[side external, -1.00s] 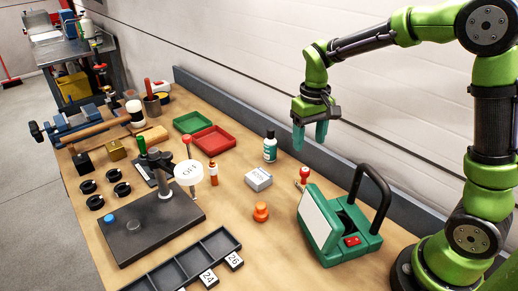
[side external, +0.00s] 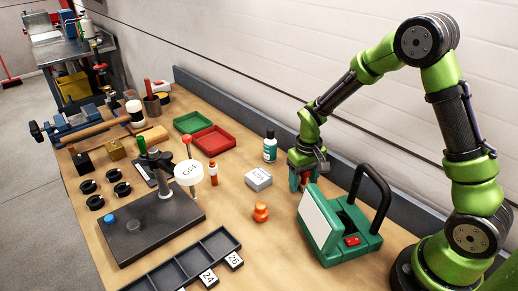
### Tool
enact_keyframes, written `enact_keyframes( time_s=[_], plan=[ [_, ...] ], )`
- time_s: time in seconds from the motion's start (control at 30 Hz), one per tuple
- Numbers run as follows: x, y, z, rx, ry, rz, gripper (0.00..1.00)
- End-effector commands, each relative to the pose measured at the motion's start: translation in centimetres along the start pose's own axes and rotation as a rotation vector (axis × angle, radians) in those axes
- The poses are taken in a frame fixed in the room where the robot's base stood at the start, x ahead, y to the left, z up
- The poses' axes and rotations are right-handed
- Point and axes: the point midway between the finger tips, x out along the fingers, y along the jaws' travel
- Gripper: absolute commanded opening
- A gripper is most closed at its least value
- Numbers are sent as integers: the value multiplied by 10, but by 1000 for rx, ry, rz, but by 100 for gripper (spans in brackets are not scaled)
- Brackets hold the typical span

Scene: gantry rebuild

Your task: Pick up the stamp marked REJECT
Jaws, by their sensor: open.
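No REJECT marking is legible on any stamp from here. A small red-topped, stamp-like piece (side external: 304,184) stands behind the left side of the green machine, mostly hidden by my gripper. My gripper (side external: 303,182) is lowered over it, with its teal fingers open and one to each side of the red top. I cannot tell whether the fingers touch it. An orange knob-shaped piece (side external: 261,212) stands on the open bench to the left. A red-and-white upright piece (side external: 213,172) stands farther left, near the red tray.
The green machine (side external: 325,238) with a black handle stands close beside my gripper. A teal bottle (side external: 270,147) and a pale labelled box (side external: 258,179) are to the left. The wooden bench (side external: 250,245) is clear in front of the orange piece.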

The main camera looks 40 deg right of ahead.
Motion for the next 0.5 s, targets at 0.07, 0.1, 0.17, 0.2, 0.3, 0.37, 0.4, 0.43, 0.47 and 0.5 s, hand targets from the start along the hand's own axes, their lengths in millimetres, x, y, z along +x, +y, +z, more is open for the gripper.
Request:
enact_keyframes(
  time_s=[0.07,0.1,0.17,0.2,0.3,0.37,0.4,0.43,0.47,0.5],
  plan=[
    [3,0,0,1,0,0,61],
    [3,0,0,1,0,0,61],
    [2,0,0,1,1,0,61],
    [2,0,0,1,1,0,61],
    [2,0,0,1,1,0,51],
    [2,0,0,1,1,0,42],
    [2,0,0,1,1,0,36],
    [2,0,0,1,1,0,31],
    [2,0,0,1,1,0,27],
    [2,0,0,1,1,0,21]
  ],
)
